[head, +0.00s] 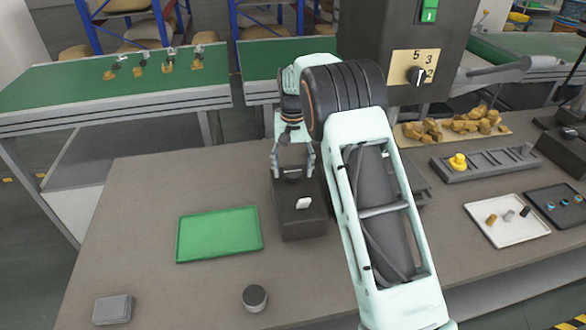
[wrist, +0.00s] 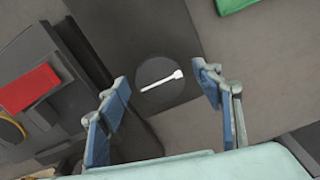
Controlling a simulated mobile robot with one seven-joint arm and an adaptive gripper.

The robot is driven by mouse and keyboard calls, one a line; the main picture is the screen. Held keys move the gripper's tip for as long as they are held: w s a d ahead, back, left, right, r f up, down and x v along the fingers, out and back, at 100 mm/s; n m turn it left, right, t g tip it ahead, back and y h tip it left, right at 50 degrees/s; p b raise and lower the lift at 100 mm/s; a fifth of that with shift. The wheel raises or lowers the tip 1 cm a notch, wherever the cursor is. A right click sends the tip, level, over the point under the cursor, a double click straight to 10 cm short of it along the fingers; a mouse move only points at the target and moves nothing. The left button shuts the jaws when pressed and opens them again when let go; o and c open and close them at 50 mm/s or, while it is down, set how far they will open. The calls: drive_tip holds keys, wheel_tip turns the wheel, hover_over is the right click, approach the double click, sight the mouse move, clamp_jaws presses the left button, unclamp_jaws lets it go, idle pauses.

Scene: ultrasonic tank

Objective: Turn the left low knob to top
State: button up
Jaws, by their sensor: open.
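The low knob (wrist: 150,98) is a dark round disc with a white pointer bar (wrist: 162,85) across it. In the wrist view the bar slants from lower left to upper right, with its wider end at the right. It sits on a dark box on the table; in the head view the white part of the knob (head: 303,203) shows on the box's top. My gripper (head: 293,162) is open and empty above the back of this box. In the wrist view its blue-padded fingers (wrist: 159,78) stand on either side of the knob, apparently apart from it.
A numbered dial (head: 416,76) is on the tall dark column at the back. A green tray (head: 219,235) lies left of the box. A dark round piece (head: 254,298) and a grey block (head: 113,309) lie nearer. A red block (wrist: 28,92) shows left in the wrist view.

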drive_tip(key=shift+f, duration=0.2)
drive_tip(key=shift+c, duration=0.2)
drive_tip(key=c, duration=1.1)
